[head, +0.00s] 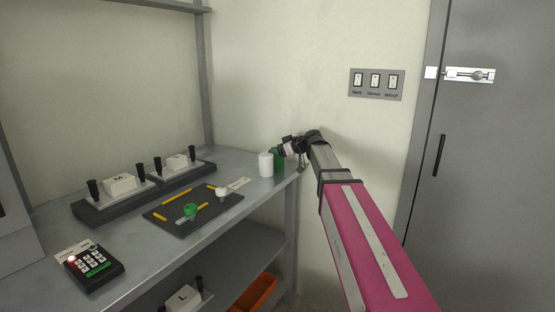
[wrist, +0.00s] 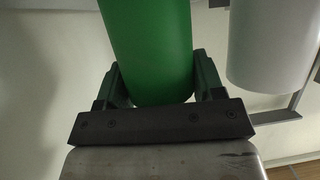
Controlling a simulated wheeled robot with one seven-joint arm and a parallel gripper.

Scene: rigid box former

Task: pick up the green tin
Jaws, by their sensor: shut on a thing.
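The green tin (wrist: 148,50) fills the upper middle of the wrist view, between the two fingers of my gripper (wrist: 155,85). The gripper is shut on it, with a finger against each side. In the head view the green tin (head: 279,159) shows at the right end of the grey shelf, partly hidden behind a white tin and my gripper (head: 287,152). I cannot tell whether its base touches the shelf. The white tin (head: 265,164) stands just left of it; in the wrist view the white tin (wrist: 272,45) is on the right, apart from the gripper.
The grey shelf (head: 235,158) also holds a dark mat (head: 165,215) with yellow sticks and small green and white items, a keypad (head: 90,266), and a black-handled base (head: 120,190). An orange bin (head: 254,292) is below. A switch panel (head: 376,84) is on the wall.

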